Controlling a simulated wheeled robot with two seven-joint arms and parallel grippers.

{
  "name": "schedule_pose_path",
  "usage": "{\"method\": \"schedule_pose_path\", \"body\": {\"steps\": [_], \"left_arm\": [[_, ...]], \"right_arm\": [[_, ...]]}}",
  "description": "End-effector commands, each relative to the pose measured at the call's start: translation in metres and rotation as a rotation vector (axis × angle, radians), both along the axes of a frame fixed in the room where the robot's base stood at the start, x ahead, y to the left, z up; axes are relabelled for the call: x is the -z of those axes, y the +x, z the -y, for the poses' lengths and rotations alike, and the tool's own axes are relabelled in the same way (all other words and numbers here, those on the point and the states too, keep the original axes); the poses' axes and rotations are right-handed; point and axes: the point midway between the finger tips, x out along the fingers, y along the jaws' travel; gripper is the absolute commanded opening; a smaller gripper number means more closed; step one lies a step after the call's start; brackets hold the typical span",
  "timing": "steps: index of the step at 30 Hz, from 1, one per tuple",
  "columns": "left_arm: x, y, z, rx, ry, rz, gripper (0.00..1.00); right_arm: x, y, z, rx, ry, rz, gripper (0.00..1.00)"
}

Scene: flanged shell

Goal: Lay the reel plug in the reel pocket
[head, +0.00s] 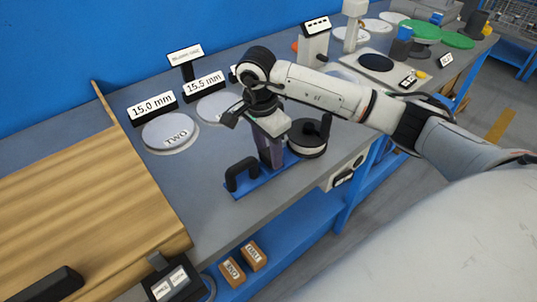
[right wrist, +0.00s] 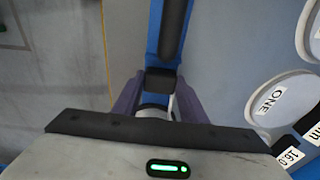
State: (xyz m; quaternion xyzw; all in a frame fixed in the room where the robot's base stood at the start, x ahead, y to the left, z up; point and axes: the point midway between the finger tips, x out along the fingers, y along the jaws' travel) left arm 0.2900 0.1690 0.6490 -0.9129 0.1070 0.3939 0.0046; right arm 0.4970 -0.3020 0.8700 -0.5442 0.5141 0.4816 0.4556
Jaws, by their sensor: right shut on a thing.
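My right gripper (head: 272,155) points down over a blue base (head: 262,183) on the bench. In the right wrist view its purple fingers (right wrist: 155,108) are closed around a small pale, rounded piece (right wrist: 152,112), mostly hidden by the gripper body. I take this piece for the reel plug, but its full shape does not show. Just beyond it are a black block (right wrist: 160,80) and a black handle (right wrist: 172,30) on the blue base. The handle also shows in the head view (head: 243,172). I cannot make out the reel pocket for certain. My left gripper is not recognisable in view.
A black and white round reel-like part (head: 307,143) stands right of the gripper. A wooden board (head: 85,215) covers the left. Grey bench is clear between board and base.

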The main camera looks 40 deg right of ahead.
Motion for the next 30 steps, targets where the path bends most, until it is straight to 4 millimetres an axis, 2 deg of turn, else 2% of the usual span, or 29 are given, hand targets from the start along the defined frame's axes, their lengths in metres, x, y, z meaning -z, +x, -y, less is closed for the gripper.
{"method": "schedule_pose_path", "body": {"steps": [3, 14, 15, 18, 26, 30], "left_arm": [[-0.002, 0.001, 0.0, 0.001, 0.0, 0.001, 0.41], [-0.002, 0.009, 0.0, 0.0, -0.001, 0.018, 0.41], [-0.003, 0.009, 0.0, 0.0, -0.001, 0.018, 0.41], [-0.003, 0.009, 0.0, 0.0, -0.001, 0.018, 0.41], [-0.003, 0.008, 0.0, 0.0, 0.0, 0.016, 0.41], [-0.004, 0.006, 0.0, 0.0, -0.001, 0.013, 0.41]], "right_arm": [[0.016, 0.0, 0.0, -0.001, 0.0, -0.002, 0.13], [0.022, 0.0, 0.0, -0.001, 0.0, 0.001, 0.13], [0.02, 0.0, 0.0, -0.001, 0.0, 0.001, 0.43], [0.02, 0.0, 0.0, -0.001, 0.0, 0.0, 0.57], [0.02, 0.0, 0.0, -0.001, 0.0, 0.0, 0.57], [0.012, 0.001, 0.0, 0.0, 0.0, 0.003, 0.57]]}}
